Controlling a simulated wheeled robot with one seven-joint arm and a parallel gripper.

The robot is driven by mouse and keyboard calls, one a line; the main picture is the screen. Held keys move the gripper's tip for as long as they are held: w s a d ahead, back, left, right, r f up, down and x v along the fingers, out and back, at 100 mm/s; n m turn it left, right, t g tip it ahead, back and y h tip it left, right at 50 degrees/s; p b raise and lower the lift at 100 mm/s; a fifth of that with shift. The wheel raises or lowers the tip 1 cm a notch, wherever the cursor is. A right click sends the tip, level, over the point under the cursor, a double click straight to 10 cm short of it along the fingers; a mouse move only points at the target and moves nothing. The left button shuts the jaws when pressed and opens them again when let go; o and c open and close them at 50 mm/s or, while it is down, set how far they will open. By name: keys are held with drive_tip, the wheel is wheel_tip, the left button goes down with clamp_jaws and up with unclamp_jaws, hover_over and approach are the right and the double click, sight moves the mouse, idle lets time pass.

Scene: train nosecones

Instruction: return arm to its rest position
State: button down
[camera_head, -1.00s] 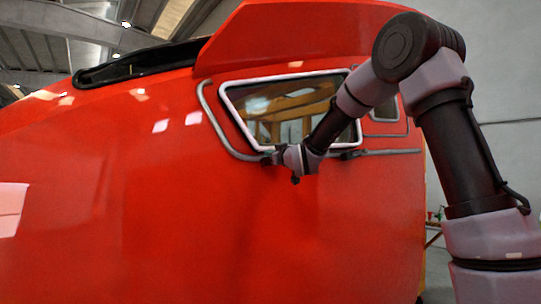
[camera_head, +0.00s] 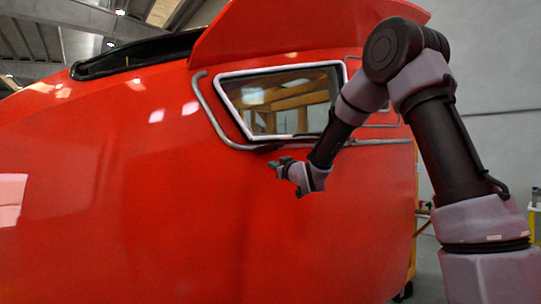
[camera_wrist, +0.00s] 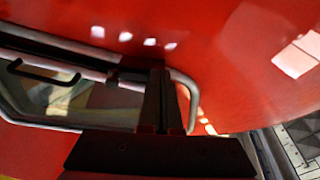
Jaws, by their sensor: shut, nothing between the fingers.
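My gripper (camera_head: 279,165) is small in the head view, just below the window's lower edge and in front of the red nosecone (camera_head: 130,220). Its fingers are shut and empty. In the wrist view my gripper (camera_wrist: 157,75) shows as two dark fingers side by side. The arm comes down from the upper right and bends at the elbow. I cannot tell exactly how far the fingertips are from the red surface.
The nosecone carries a framed side window (camera_head: 290,105), with a grey handrail (camera_head: 213,122) along its left and lower sides. The rail also shows in the wrist view (camera_wrist: 188,92). A grey wall (camera_head: 490,65) stands at the right.

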drive_tip(key=s+d+m+g+h, duration=0.5)
drive_tip(key=s+d+m+h, duration=0.15)
drive_tip(key=s+d, duration=0.9)
drive_tip(key=s+d+f+m+g, duration=0.2)
drive_tip(key=s+f, duration=0.1)
drive_tip(key=s, duration=1)
drive_tip(key=s+d+f+m+g, duration=0.1)
drive_tip(key=s+f+m+g, duration=0.2)
drive_tip(key=s, duration=0.9)
drive_tip(key=shift+s+d+f+m+g+y, duration=0.15)
drive_tip(key=shift+s+d+m+g+y, duration=0.15)
drive_tip(key=shift+s+d+m+y, duration=0.1)
